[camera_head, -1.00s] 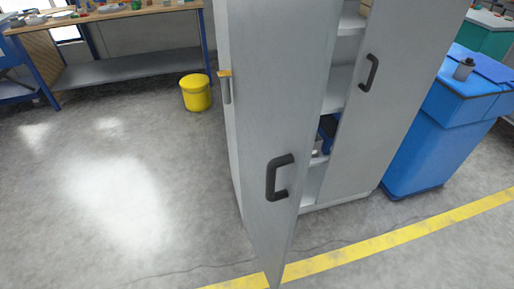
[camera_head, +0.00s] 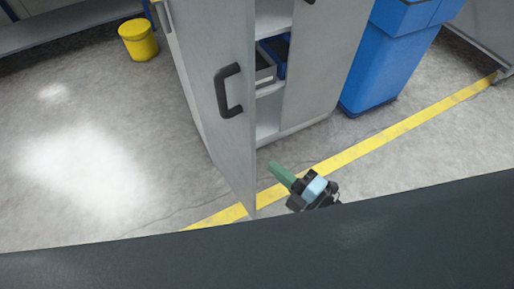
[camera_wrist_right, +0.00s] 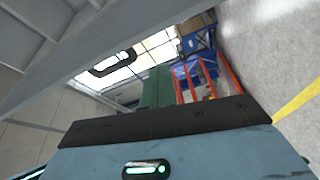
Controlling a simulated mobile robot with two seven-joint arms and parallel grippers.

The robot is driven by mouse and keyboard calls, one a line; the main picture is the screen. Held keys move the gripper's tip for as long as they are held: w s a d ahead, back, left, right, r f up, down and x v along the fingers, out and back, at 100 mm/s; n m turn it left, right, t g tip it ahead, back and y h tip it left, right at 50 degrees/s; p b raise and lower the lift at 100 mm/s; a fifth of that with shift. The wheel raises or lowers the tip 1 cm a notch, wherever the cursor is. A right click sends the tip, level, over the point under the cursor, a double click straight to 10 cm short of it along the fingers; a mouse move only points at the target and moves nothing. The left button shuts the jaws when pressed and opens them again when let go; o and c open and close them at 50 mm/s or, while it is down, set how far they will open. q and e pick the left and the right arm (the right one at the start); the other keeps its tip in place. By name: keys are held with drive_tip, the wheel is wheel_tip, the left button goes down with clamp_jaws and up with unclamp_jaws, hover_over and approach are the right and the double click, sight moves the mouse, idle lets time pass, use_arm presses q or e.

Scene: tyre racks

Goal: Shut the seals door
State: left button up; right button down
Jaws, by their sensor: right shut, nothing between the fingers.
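A tall grey cabinet (camera_head: 308,113) has its left door (camera_head: 206,62) standing wide open toward me. A black bar handle (camera_head: 229,91) is on that door; no label reading seals shows. A black handle and a grey panel (camera_wrist_right: 38,40) also show in the right wrist view, the handle (camera_wrist_right: 112,62) at upper left. The right door (camera_head: 325,70) appears shut. My right gripper (camera_head: 274,167) is shut and empty, just right of the open door's lower edge, apart from the handle. Contact with the door cannot be told. My left gripper is not in view.
A blue bin (camera_head: 385,55) stands right of the cabinet. A yellow bucket (camera_head: 138,40) stands on the floor to the left. A yellow line (camera_head: 400,128) crosses the floor. Open floor (camera_head: 75,130) lies left of the door. Trays (camera_head: 265,65) sit on a cabinet shelf.

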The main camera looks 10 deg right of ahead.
sight(252, 143)
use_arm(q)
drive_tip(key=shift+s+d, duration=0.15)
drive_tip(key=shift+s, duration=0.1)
use_arm(e)
drive_tip(key=shift+w+a+n+g+y, duration=0.25)
drive_tip(key=shift+w+a+n, duration=0.5)
drive_tip(key=shift+w, duration=0.7)
drive_tip(key=shift+w+a+n+g+y, duration=0.3)
drive_tip(key=shift+w+a+n, duration=0.45)
drive_tip(key=shift+w, duration=0.75)
drive_tip(key=shift+w+a+n+g+y, duration=0.25)
drive_tip(key=shift+w+a+n, duration=0.25)
drive_tip(key=shift+w+a, duration=0.7)
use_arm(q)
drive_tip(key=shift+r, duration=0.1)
use_arm(e)
drive_tip(key=shift+w+d, duration=0.25)
drive_tip(key=shift+d, duration=0.05)
